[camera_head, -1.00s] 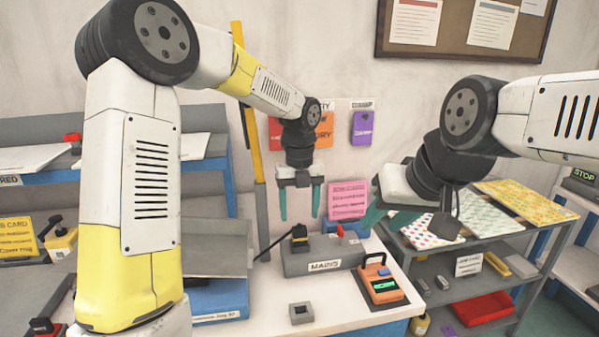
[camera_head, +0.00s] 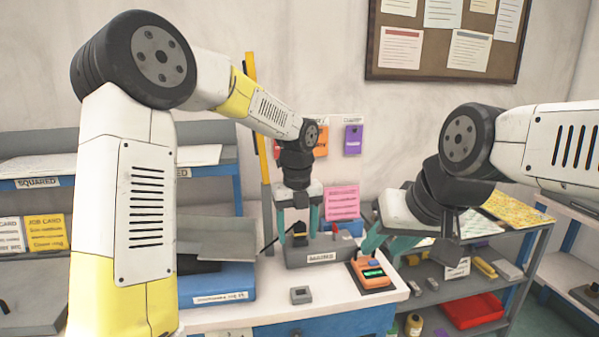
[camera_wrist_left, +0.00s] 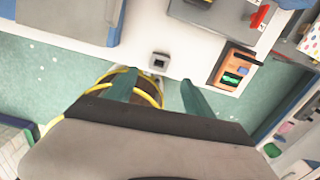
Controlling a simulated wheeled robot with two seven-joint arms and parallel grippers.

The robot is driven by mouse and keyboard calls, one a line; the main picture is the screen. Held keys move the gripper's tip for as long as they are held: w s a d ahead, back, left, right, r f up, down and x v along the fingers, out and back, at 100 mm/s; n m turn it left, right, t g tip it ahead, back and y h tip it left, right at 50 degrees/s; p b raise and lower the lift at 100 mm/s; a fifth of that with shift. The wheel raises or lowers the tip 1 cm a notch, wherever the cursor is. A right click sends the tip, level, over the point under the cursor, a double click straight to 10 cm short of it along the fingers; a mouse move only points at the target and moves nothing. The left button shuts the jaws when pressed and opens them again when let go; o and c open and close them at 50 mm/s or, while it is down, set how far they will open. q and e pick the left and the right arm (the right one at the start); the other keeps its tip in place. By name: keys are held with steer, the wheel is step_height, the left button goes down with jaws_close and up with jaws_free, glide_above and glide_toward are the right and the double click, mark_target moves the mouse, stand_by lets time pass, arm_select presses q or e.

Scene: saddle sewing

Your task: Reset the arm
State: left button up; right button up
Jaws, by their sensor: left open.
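My left arm comes in from the left, and its gripper (camera_head: 298,232) points down with its two teal fingers apart and nothing between them. In the head view it overlaps the grey labelled block (camera_head: 330,251) on the white bench. In the left wrist view the same open fingers (camera_wrist_left: 157,92) show over the floor beyond the bench edge. My right gripper (camera_head: 386,246) is at the bench's right side in the picture, tilted, with its teal fingers seemingly apart and nothing seen between them. Its arm comes in from the right.
A small grey square block (camera_head: 301,295) and an orange device (camera_head: 371,273) sit on the white bench (camera_head: 335,305). A shelf with a red tray (camera_head: 473,310) stands right. A blue box (camera_head: 217,285) lies left. A brown round thing with yellow cord (camera_wrist_left: 137,88) is below.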

arm_select(q)
steer(key=s+a+r+n+t, duration=0.2)
steer(key=s+a+r+n, duration=0.1)
steer(key=s+n, duration=0.4)
steer(key=s+a+r+n+t+h, duration=0.1)
steer(key=s+a+r+n, duration=0.3)
steer(key=n, duration=1)
steer(key=s+a+r+n+t+h, duration=0.1)
steer(key=s+a+r+n+t, duration=0.2)
steer(key=s+a+n, duration=0.3)
steer(key=s+n, duration=0.3)
steer(key=n, duration=0.2)
steer(key=shift+s+a+r, duration=0.25)
steer(key=shift+s+a, duration=0.05)
steer(key=shift+a, duration=0.05)
arm_select(e)
steer(key=shift+w, duration=0.1)
steer(key=shift+o, duration=0.4)
